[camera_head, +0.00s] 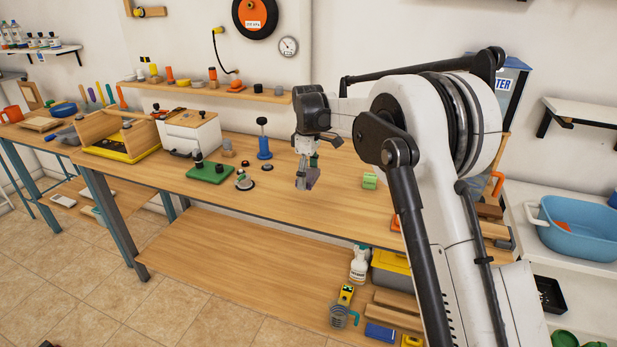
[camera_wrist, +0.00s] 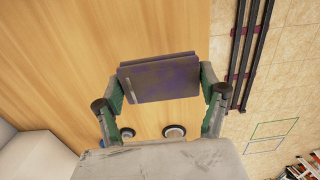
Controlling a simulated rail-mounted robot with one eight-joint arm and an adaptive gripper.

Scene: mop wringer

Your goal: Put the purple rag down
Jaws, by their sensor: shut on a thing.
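The purple rag (camera_wrist: 160,80) is a folded, dull purple piece between the two fingers of my gripper (camera_wrist: 162,84) in the wrist view. The fingers touch it at its left and right ends. In the head view the rag (camera_head: 312,178) shows small and dark at the tips of my gripper (camera_head: 304,178), over the wooden workbench (camera_head: 330,205). I cannot tell exactly how far it is above the bench top.
A green board (camera_head: 209,171), round dark-topped pieces (camera_head: 244,181) and a blue stand (camera_head: 264,148) are left of my gripper. A light green block (camera_head: 370,181) lies to the right. The bench's front strip looks clear. A blue tub (camera_head: 580,228) stands far right.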

